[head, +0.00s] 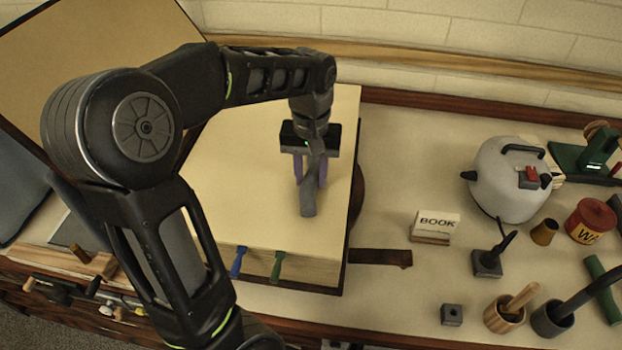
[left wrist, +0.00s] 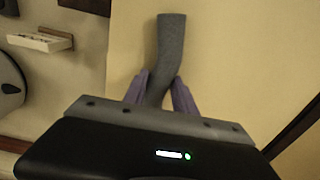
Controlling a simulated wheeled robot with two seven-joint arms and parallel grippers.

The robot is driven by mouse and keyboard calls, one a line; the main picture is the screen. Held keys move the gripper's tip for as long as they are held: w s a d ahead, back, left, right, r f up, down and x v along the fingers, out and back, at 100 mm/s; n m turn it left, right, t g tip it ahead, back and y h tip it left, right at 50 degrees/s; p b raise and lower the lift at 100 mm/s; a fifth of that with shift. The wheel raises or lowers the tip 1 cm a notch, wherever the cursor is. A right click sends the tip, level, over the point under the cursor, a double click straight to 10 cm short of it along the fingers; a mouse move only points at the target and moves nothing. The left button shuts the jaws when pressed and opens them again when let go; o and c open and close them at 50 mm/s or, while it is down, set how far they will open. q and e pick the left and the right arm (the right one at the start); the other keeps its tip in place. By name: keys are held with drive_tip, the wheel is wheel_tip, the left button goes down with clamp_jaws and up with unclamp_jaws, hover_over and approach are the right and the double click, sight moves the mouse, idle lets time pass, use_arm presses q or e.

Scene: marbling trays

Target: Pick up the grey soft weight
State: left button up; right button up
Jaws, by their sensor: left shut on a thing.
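The grey soft weight (head: 308,197) is a bent, soft-looking grey roll. It is over the large cream block of sheets in the middle of the head view. My left gripper (head: 310,178) points down over that block and is shut on the weight, with a purple finger on each side of it. In the left wrist view the weight (left wrist: 171,50) sticks out beyond the purple fingers (left wrist: 160,92), and its near end is hidden by the gripper body. I cannot tell whether the weight touches the top of the block. My right gripper does not show.
The cream block (head: 215,200) has a blue clip (head: 238,262) and a green clip (head: 277,266) at its front edge. To the right stand a BOOK box (head: 436,226), a white pot (head: 505,185), a red tin (head: 590,222) and a wooden mortar (head: 503,316). A brown strap (head: 385,257) lies beside the block.

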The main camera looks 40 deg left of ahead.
sight(311, 175)
use_arm(q)
clamp_jaws()
idle(0.3)
wheel_tip(311, 175, up, 10)
drive_tip(key=shift+r+p, duration=0.1)
drive_tip(key=shift+p, duration=0.3)
idle(0.7)
